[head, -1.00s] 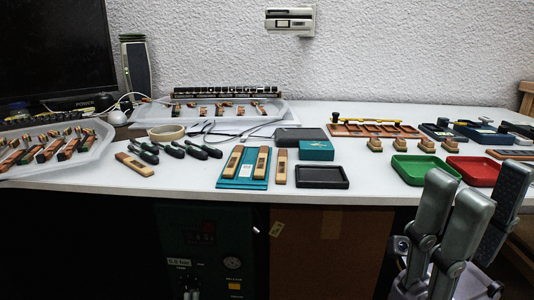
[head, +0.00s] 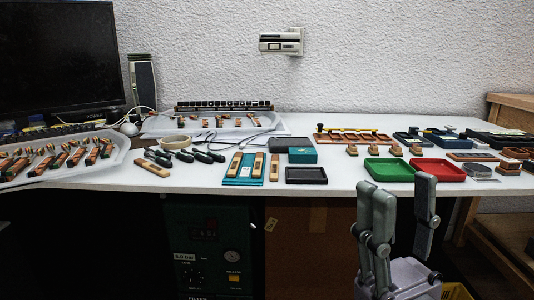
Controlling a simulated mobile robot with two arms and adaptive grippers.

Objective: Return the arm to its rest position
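My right gripper (head: 398,205) is at the lower right of the head view, in front of the table's front edge. Its grey fingers point up and stand apart, with nothing between them. My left gripper is not in view. The white table (head: 110,178) runs across the view, and the fingertips overlap its front edge in the picture near the green tray (head: 390,170) and the red tray (head: 438,171).
A teal mat (head: 231,181) with wooden pieces and a black tray (head: 306,175) lie mid-table. Dark-handled tools (head: 208,157) lie left of them. White trays of piano parts (head: 74,157) stand at left, near a monitor (head: 55,60). A wooden shelf (head: 508,115) stands at right.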

